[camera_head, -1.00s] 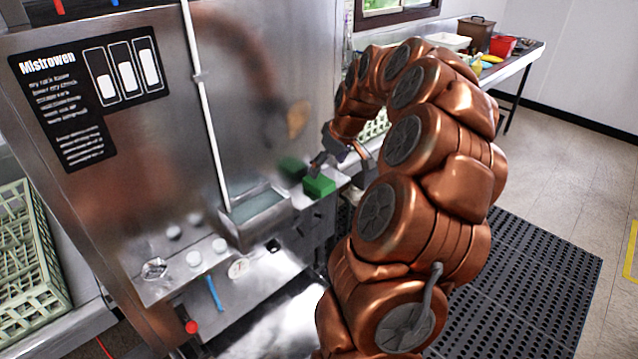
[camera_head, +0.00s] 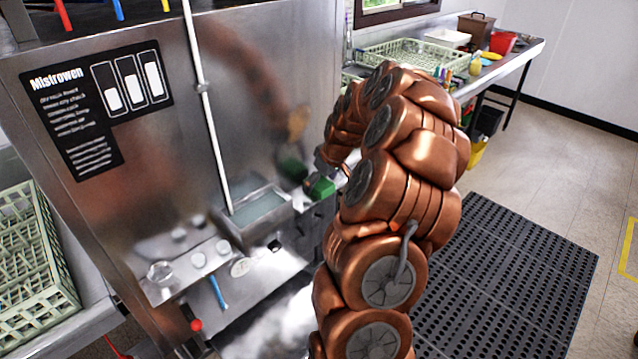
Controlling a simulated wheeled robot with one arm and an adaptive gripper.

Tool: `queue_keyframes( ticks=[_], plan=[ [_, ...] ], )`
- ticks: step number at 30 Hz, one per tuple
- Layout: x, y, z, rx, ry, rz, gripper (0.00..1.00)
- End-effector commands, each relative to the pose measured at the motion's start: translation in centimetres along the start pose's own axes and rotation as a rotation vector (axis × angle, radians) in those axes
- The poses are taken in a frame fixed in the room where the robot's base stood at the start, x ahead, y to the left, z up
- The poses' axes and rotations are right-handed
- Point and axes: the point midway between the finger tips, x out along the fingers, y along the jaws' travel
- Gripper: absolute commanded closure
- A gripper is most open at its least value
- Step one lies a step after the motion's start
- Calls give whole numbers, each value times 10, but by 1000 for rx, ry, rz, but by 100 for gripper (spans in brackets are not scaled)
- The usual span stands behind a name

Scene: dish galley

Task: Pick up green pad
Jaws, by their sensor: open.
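The green pad (camera_head: 320,187) is a small green block on the narrow steel ledge of the machine, just right of the water-filled basin. A dark green reflection of it shows in the steel panel behind. My gripper (camera_head: 322,172) is at the pad, coming down from above and behind it. Its fingers are small and partly hidden by my copper-coloured arm and the pad. It is open, and I cannot tell whether a finger touches the pad.
The steel basin (camera_head: 258,210) stands close left of the pad, with a pale upright rod (camera_head: 208,110) rising beside it. White knobs (camera_head: 198,260) and a blue-handled tool (camera_head: 217,292) lie lower left. A green rack (camera_head: 412,56) is on the back counter. Black matting (camera_head: 510,275) covers the right floor.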

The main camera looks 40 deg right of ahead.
Motion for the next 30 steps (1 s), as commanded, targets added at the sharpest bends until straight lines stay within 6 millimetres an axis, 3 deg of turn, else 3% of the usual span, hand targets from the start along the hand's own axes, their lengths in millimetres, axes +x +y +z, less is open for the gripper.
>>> queue_keyframes(
  ticks=[5,19,30],
  plan=[
    [0,0,0,0,0,0,10],
    [0,0,0,0,0,0,59],
    [-2,0,1,0,1,0,59]
  ],
)
